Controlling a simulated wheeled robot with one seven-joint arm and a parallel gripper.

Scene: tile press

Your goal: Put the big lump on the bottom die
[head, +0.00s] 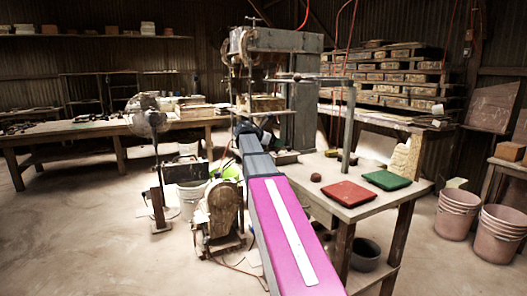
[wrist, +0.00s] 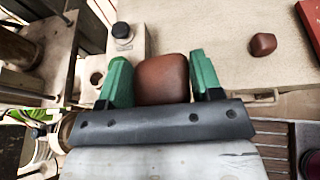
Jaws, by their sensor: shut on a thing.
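My gripper (wrist: 156,78) is shut on the big lump (wrist: 162,76), a smooth reddish-brown block between its two green fingers in the wrist view. The lump appears held over the near edge of the pale table. In the head view my arm reaches toward the press (head: 300,95) and hides the lump. A smaller brown lump (wrist: 262,44) lies on the table to the right of my gripper; it also shows in the head view (head: 316,177). I cannot clearly make out the bottom die; the area under the press is partly hidden by my arm.
A red tile (head: 342,194) and a green tile (head: 387,180) lie on the table (head: 352,212). A grey block with a dark round knob (wrist: 121,32) stands left of my gripper. A fan (head: 148,120) and a motor (head: 222,205) stand left of my arm.

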